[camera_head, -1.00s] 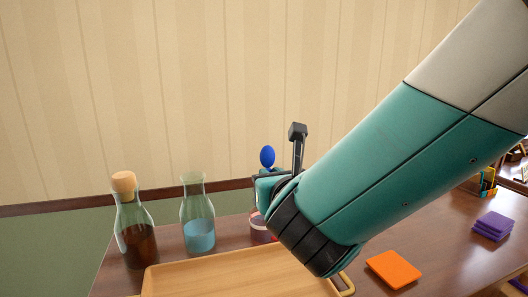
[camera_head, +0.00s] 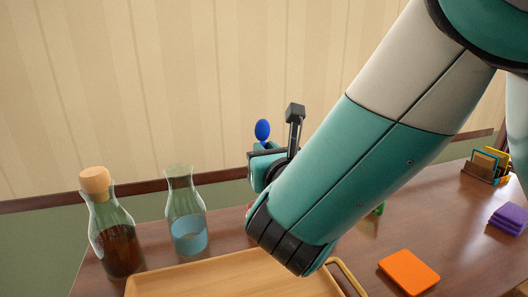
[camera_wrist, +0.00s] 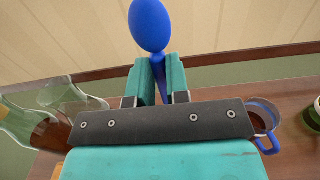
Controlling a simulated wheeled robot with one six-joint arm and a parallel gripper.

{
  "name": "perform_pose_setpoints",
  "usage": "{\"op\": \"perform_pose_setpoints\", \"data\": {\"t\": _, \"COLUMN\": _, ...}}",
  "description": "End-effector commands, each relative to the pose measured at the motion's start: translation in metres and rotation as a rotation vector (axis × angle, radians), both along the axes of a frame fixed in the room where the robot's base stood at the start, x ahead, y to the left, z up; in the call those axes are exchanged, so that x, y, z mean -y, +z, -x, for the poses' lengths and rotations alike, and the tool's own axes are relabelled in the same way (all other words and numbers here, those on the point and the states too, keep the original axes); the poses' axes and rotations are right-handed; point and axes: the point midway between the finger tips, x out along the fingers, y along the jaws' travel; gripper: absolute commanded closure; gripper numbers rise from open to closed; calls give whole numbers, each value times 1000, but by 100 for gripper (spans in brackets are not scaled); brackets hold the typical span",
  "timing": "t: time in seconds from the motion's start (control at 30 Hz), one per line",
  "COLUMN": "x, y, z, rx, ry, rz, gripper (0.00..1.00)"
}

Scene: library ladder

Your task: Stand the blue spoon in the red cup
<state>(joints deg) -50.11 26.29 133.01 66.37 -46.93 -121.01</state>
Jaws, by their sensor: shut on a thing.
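My gripper (camera_wrist: 158,82) is shut on the blue spoon (camera_wrist: 150,27), holding it by its handle between the teal fingers with the bowl up. In the head view the spoon's blue bowl (camera_head: 262,131) stands above my gripper (camera_head: 266,156), in front of the wall. The lower handle is hidden by the gripper. I cannot make out the red cup clearly; my arm covers most of the table behind it. In the wrist view a mug with a blue handle (camera_wrist: 267,141) is to the right of the gripper, partly hidden; I cannot tell its body colour.
A corked bottle (camera_head: 112,235) and a carafe of blue liquid (camera_head: 187,222) stand at the left. A wooden tray (camera_head: 190,279) lies in front. An orange square (camera_head: 409,271), purple stack (camera_head: 509,218) and card holder (camera_head: 484,168) are at the right, with bare table between.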

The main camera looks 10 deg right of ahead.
Motion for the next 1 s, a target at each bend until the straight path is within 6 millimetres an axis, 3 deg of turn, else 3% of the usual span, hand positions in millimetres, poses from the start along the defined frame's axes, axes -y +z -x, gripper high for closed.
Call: {"op": "perform_pose_setpoints", "data": {"t": 1.0, "x": -2, "y": -76, "z": 0, "rx": -2, "ry": 3, "rz": 2, "gripper": 100}}
